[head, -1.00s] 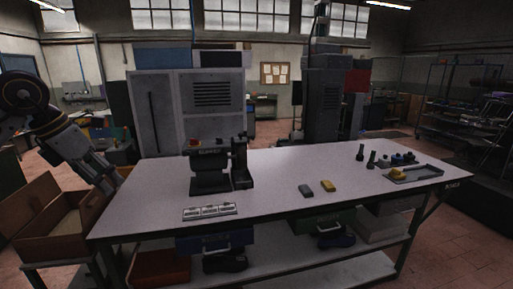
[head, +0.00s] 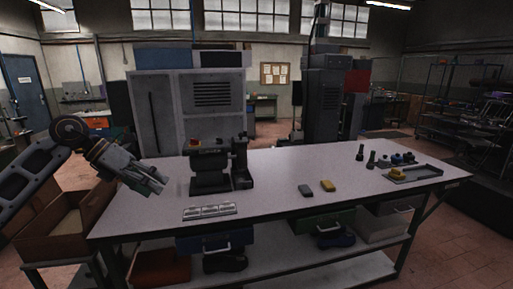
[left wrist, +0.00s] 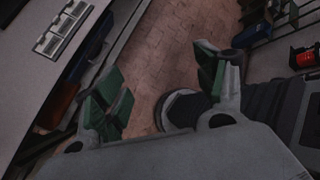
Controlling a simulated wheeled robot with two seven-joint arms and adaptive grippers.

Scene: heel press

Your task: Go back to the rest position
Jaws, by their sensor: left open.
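My left gripper (head: 158,184) is open and empty in the head view, over the left end of the white workbench (head: 280,185). It points right and slightly down, left of the dark heel press (head: 210,181) and apart from it. My right gripper does not show in either view.
Grey (head: 305,190) and yellow (head: 327,186) blocks lie mid-bench. A tray (head: 418,174) and small dark parts stand at the right. An open brown box (head: 62,222) stands left of the bench.

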